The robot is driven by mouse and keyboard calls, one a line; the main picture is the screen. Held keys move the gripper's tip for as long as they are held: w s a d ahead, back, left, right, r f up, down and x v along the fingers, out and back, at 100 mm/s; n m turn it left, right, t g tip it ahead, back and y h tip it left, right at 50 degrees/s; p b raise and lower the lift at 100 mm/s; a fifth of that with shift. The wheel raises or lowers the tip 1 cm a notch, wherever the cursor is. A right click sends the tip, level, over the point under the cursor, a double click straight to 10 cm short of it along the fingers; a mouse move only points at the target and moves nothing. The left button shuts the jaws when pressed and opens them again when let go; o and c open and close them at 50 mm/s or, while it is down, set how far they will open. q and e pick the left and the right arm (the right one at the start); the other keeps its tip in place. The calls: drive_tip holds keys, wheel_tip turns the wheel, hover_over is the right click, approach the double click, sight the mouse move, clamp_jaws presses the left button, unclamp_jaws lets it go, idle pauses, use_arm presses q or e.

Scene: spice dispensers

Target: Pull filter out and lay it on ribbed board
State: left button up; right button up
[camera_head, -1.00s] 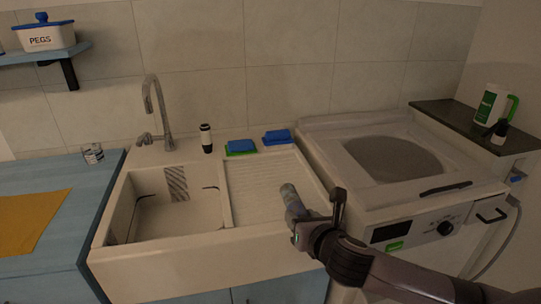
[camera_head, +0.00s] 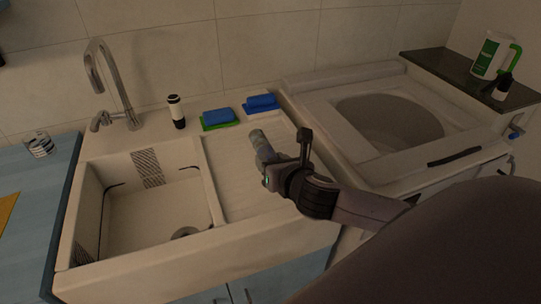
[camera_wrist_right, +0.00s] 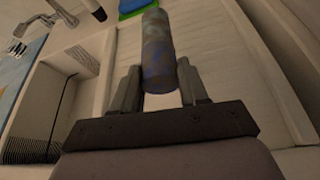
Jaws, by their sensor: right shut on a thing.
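The filter, a mottled blue-grey and brown cylinder (camera_head: 261,145), is held in my right gripper (camera_head: 270,166). In the right wrist view the filter (camera_wrist_right: 158,50) sticks out from between the two fingers of the gripper (camera_wrist_right: 160,88). The ribbed board (camera_head: 233,181) is the pale draining surface right of the sink basin. The filter and gripper appear over its right part. I cannot tell whether the filter touches the board. My left gripper is not in view.
The sink basin (camera_head: 140,215) is left of the board. Behind the board are a blue sponge on green (camera_head: 218,118), another blue sponge (camera_head: 261,103) and a black-and-white bottle (camera_head: 176,111). The washing machine (camera_head: 345,150) stands to the right. The board's left part is clear.

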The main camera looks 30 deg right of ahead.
drive_tip(key=shift+f, duration=2)
drive_tip(key=o, duration=1.3)
drive_tip(key=shift+o, duration=0.2)
drive_tip(key=shift+s, duration=0.1)
drive_tip(key=shift+v, duration=3.5)
